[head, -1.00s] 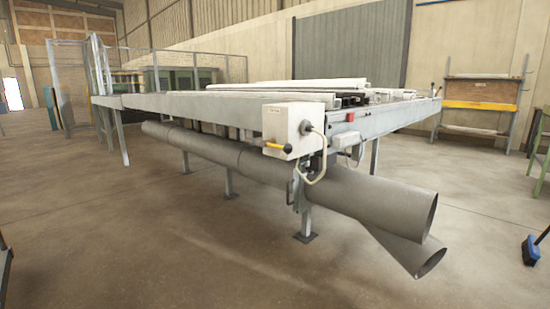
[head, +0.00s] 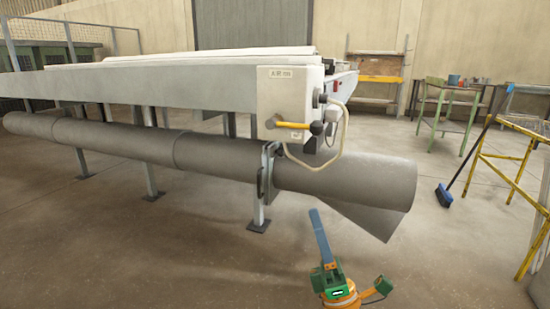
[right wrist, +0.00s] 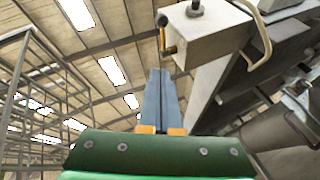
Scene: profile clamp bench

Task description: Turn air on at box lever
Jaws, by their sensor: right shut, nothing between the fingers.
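The pale control box (head: 283,90) hangs on the near end of the bench, with a label starting with "AIR". On its front is a yellow lever (head: 292,123) with a black knob, lying roughly level and pointing right. My left gripper is not in view.
A pale cable (head: 342,140) loops beside the box. A yellow trestle (head: 510,160) and a broom (head: 445,195) stand at right. The floor ahead is clear.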

